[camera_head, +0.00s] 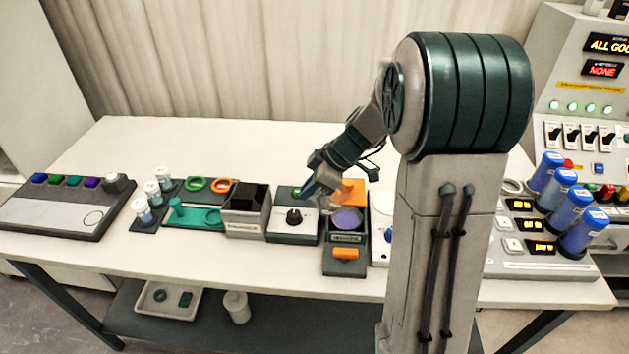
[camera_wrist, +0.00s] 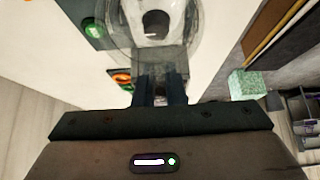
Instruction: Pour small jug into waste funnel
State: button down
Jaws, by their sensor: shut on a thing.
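My gripper (camera_head: 322,184) is above the table, near the left edge of the tank with purple liquid. In the wrist view, its two dark fingers (camera_wrist: 161,88) are shut on the handle of a clear jug (camera_wrist: 188,22). The jug is held over the area of the black knob box, and a dark round shape shows through it. Whether it holds liquid cannot be told. A grey box with a dark square mouth (camera_head: 247,222) stands left of my gripper. It may be the waste funnel, but its label is too small to read.
The knob box (camera_head: 281,235) stands between the grey box and the purple-liquid tank (camera_head: 347,254). The table's back left is clear.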

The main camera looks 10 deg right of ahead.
jog(key=shift+a+h+p, duration=0.25)
jog(key=shift+h+p, duration=0.15)
jog(key=shift+p, duration=0.1)
jog(key=h+p, duration=0.1)
jog(key=p, duration=0.1)
jog(key=g+h+p, duration=0.1)
jog(key=h+p, duration=0.1)
jog(key=p, duration=0.1)
jog(key=shift+d+f+g+h, duration=0.2)
jog(key=shift+d+g+h, duration=0.1)
jog(key=shift+s+d+f+g+h+p, duration=0.1)
jog(key=shift+f+g+h+p, duration=0.1)
jog(key=shift+h+p, duration=0.35)
jog(key=shift+d+f+g+h+p, duration=0.1)
jog(key=shift+f+h+p, duration=0.1)
jog(key=shift+h+p, duration=0.35)
